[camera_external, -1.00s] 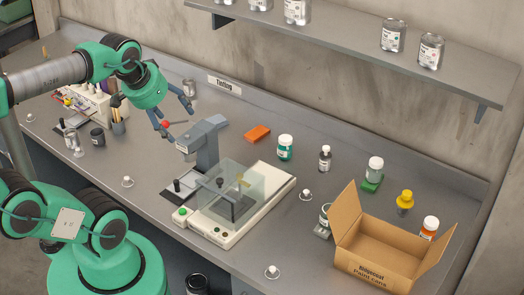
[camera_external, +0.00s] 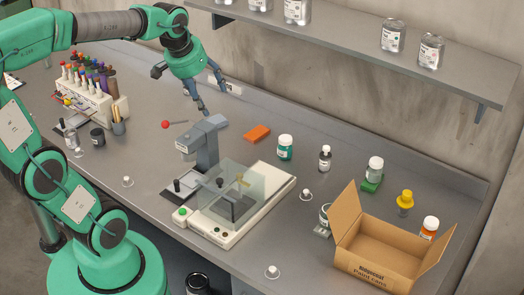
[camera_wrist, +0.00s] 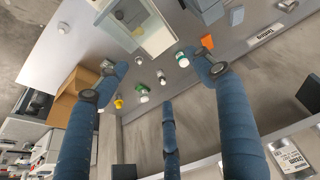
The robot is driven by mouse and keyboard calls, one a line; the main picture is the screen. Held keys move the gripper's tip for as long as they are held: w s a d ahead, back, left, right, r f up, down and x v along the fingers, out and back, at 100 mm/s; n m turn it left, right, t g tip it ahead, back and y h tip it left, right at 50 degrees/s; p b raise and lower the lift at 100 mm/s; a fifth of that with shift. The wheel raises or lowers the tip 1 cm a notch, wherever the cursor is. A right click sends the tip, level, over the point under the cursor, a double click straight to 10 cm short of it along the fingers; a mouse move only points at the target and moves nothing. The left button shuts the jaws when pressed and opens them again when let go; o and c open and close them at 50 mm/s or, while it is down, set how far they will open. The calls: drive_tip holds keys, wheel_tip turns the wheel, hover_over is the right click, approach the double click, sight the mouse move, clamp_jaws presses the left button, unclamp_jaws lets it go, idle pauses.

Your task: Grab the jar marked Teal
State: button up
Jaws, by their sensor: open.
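A small jar with a white lid and teal body (camera_external: 285,148) stands upright on the bench, right of an orange block; its label is too small to read. It also shows in the wrist view (camera_wrist: 183,60), near the tip of the right finger in that picture. My gripper (camera_external: 197,92) is open and empty, above the bench near its back edge, to the left of the teal jar and well apart from it. In the wrist view its blue fingers (camera_wrist: 155,78) are spread.
A milling device with a clear guard (camera_external: 228,190) stands in front of the jar. The orange block (camera_external: 257,133), a dark bottle (camera_external: 325,158), a white-lidded jar on a green block (camera_external: 374,168) and an open cardboard box (camera_external: 375,250) are nearby. A shelf (camera_external: 350,58) overhangs the back.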

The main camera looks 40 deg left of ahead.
drive_tip(key=w+f+g, duration=0.1)
drive_tip(key=w+f, duration=0.3)
drive_tip(key=w, duration=0.8)
drive_tip(key=n+g+p, duration=0.1)
drive_tip(key=n+g, duration=0.1)
hover_over(285, 146)
drive_tip(key=s+a, duration=0.3)
wheel_tip(285, 146, down, 22)
drive_tip(key=shift+m+g, duration=0.5)
drive_tip(key=shift+g, duration=0.2)
drive_tip(key=w+f+p, duration=0.1)
drive_tip(key=f, duration=0.2)
drive_tip(key=w+d+f+p, duration=0.1)
drive_tip(key=w+f+p, duration=0.1)
drive_tip(key=f, duration=0.1)
drive_tip(key=w+f+p, duration=0.1)
drive_tip(key=f+p, duration=0.1)
drive_tip(key=f, duration=0.1)
drive_tip(key=shift+w+d+f, duration=0.15)
drive_tip(key=shift+w+d, duration=0.05)
drive_tip(key=shift+d, duration=0.1)
drive_tip(key=shift+w+d+f+p, duration=0.1)
drive_tip(key=shift+w+f+p, duration=0.1)
drive_tip(key=shift+f+p, duration=0.4)
drive_tip(key=shift+f, duration=0.1)
drive_tip(key=shift+f, duration=0.1)
drive_tip(key=shift+f, duration=2.4)
drive_tip(key=shift+c, duration=0.5)
